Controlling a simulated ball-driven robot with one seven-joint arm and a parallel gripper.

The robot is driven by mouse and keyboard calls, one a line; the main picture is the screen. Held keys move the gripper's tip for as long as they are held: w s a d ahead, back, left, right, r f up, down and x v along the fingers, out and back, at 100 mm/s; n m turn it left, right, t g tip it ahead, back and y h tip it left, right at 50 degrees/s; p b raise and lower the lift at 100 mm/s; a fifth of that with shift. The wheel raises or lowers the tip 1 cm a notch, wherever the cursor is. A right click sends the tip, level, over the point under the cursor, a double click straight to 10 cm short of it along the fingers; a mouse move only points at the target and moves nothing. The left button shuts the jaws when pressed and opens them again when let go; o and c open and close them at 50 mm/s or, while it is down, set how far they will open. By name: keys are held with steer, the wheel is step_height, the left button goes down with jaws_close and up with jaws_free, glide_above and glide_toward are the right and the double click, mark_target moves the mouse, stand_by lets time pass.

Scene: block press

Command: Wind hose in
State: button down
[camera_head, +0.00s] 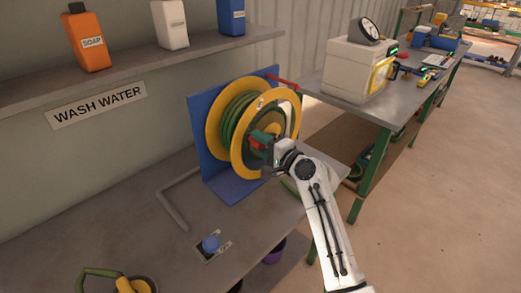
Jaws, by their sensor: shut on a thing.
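A hose reel (215,122) with yellow rims stands on a blue bracket (205,150) on the grey bench. Green hose (238,112) is wound on its drum between the rims. My gripper (266,140) is at the front rim of the reel, on its right-hand side, shut on a red and green part that looks like the reel's crank handle (258,143). My gripper and arm hide part of the front rim. A short length of green hose (289,186) shows below my wrist. A hose end with a yellow fitting (130,285) lies at the bottom left.
A blue knob (211,243) on a plate and a grey bent pipe (174,206) are on the bench. A shelf (120,62) above holds several bottles. A second table (390,103) with a white gauge machine (358,66) stands at the right. The floor at the right is clear.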

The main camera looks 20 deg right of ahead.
mark_target(253, 127)
steer(key=shift+w+d+r+m+p, duration=0.2)
steer(key=shift+d+r+m+p, duration=0.15)
steer(key=shift+r+m, duration=0.2)
steer(key=shift+w+d+r+m+p, duration=0.15)
steer(key=shift+d+r+m+p, duration=0.05)
steer(key=shift+r+m+p, duration=0.3)
steer(key=shift+w+d+r+m+p, duration=0.15)
steer(key=shift+d+r+m+p, duration=0.2)
steer(key=shift+m+p, duration=0.1)
steer(key=c, duration=0.7)
jaws_free()
steer(key=shift+f, duration=0.1)
steer(key=shift+o, duration=0.2)
steer(key=b+v, duration=0.1)
steer(key=v, duration=0.9)
steer(key=shift+s+d, duration=0.25)
steer(key=shift+s, duration=0.1)
